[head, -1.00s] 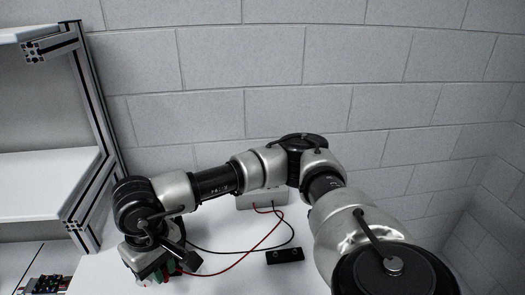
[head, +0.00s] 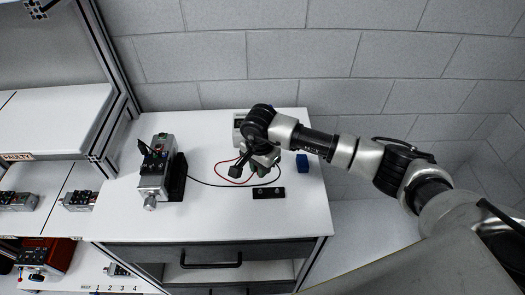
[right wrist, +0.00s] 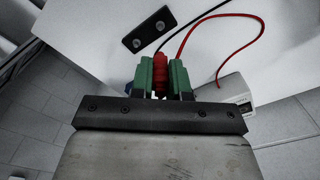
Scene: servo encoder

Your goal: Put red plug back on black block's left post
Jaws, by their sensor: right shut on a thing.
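The red plug (right wrist: 160,76) shows in the right wrist view between the two green fingers of my right gripper (right wrist: 161,84), which is shut on it. A red cable runs from the plug. In the head view the black block (head: 268,193) lies on the white table, just in front of my right gripper (head: 262,166). The gripper hides the plug there. My left gripper is not in view.
A grey servo device (head: 155,178) stands on the table's left side, with a black cable running to it. A blue block (head: 302,163) lies right of the gripper. A white box (head: 238,132) stands behind it. The table's front right is clear.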

